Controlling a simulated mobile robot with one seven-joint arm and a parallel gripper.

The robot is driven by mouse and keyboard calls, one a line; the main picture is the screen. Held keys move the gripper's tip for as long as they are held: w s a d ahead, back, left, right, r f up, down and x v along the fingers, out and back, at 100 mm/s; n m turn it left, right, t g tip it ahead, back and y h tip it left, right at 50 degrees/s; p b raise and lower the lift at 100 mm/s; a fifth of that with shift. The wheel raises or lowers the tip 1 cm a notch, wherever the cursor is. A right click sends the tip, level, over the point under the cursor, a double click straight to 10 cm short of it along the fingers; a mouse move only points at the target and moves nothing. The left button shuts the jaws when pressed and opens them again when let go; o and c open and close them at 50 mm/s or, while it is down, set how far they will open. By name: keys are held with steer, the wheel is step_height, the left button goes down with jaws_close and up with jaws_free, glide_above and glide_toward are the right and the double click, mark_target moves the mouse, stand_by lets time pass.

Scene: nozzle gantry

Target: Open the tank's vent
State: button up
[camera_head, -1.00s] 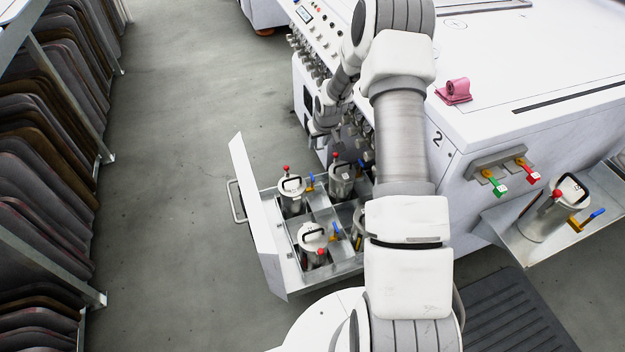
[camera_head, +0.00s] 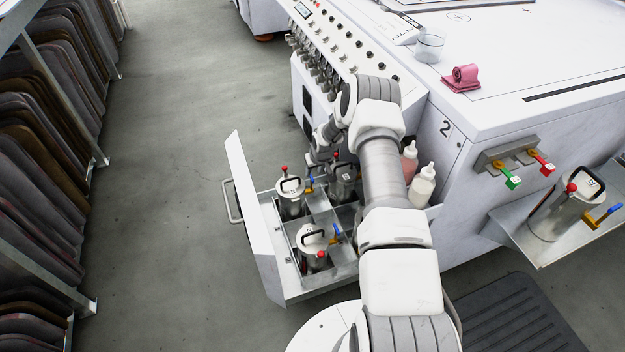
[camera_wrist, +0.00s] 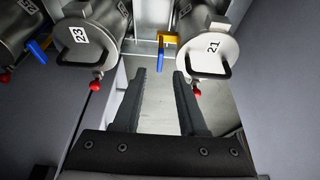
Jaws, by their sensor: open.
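Several steel tanks stand in the pulled-out drawer (camera_head: 262,245). Each visible lid has a black handle and a red knob. In the wrist view, a tank marked 23 (camera_wrist: 95,30) is at the left and a tank marked 21 (camera_wrist: 208,48) at the right. The red knob of 23 (camera_wrist: 97,86) and the red knob of 21 (camera_wrist: 195,88) face me. My gripper (camera_wrist: 158,75) is open and empty. Its right fingertip appears close to the knob of 21; contact cannot be told. The head view shows my arm partly covering the drawer. Which tank is meant cannot be told.
Blue-levered valves (camera_wrist: 167,39) sit beside the tanks. Two white-capped bottles (camera_head: 422,186) stand right of my arm. Another tank (camera_head: 560,210) stands on a side shelf. The white machine (camera_head: 500,90) rises behind, and open floor (camera_head: 180,150) lies left.

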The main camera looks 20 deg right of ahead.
mark_target(312, 177)
steer(key=b+x, duration=0.1)
steer(key=x, duration=0.4)
jaws_close()
stand_by(0.3)
